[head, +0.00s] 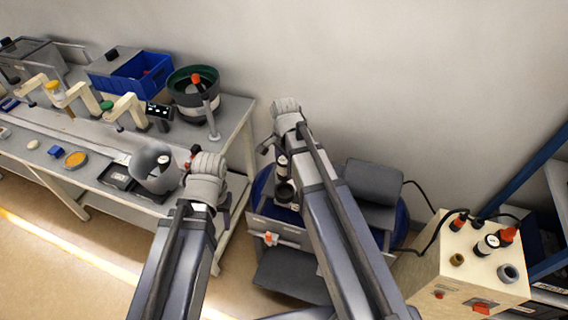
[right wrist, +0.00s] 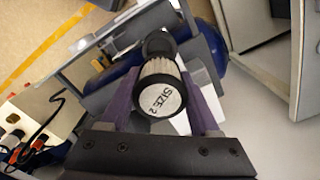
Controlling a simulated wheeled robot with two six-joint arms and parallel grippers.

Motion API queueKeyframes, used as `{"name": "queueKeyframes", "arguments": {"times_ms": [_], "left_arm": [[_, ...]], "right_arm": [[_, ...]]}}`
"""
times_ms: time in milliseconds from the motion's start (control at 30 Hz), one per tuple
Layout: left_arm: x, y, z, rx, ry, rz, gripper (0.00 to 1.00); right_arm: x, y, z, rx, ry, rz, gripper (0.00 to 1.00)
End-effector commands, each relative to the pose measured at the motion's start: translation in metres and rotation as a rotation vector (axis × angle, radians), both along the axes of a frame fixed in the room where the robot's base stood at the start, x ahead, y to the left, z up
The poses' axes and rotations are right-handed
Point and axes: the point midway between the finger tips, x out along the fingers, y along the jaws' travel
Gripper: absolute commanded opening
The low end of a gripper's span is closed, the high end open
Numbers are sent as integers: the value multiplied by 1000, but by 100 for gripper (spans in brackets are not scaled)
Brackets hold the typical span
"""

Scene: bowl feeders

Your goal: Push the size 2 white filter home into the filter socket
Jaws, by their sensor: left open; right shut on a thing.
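The size 2 white filter (right wrist: 158,97) has a ribbed white side, dark bands and a round end marked "SIZE 2". My right gripper (right wrist: 162,108) is shut on it, one purple finger on each side. In the head view the filter (head: 282,161) shows small beside my right arm. A dark round opening, apparently the filter socket (head: 285,191), is close to it on the grey machine. A dark round part (right wrist: 158,44) also shows beyond the filter in the right wrist view. I cannot tell whether filter and socket touch. My left gripper (head: 208,180) is open, away from the filter; its fingers are mostly hidden.
A workbench at the left holds a blue bin (head: 135,75), a green-lined bowl feeder (head: 192,88) and a grey bowl (head: 155,168). A beige cabinet (head: 455,278) at the right carries several round parts and a red button. A grey cylinder (head: 373,182) lies right of my right arm.

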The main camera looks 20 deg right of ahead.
Motion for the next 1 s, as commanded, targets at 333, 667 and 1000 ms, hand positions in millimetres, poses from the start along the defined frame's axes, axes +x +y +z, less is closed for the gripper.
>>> {"name": "queueKeyframes", "arguments": {"times_ms": [333,667,1000], "left_arm": [[0,0,-19,0,0,1,50],[0,0,-50,0,0,1,50],[0,0,-70,0,0,1,50]], "right_arm": [[0,0,-19,0,0,3,0],[0,0,-50,0,0,4,0],[0,0,-70,0,0,4,0]]}}
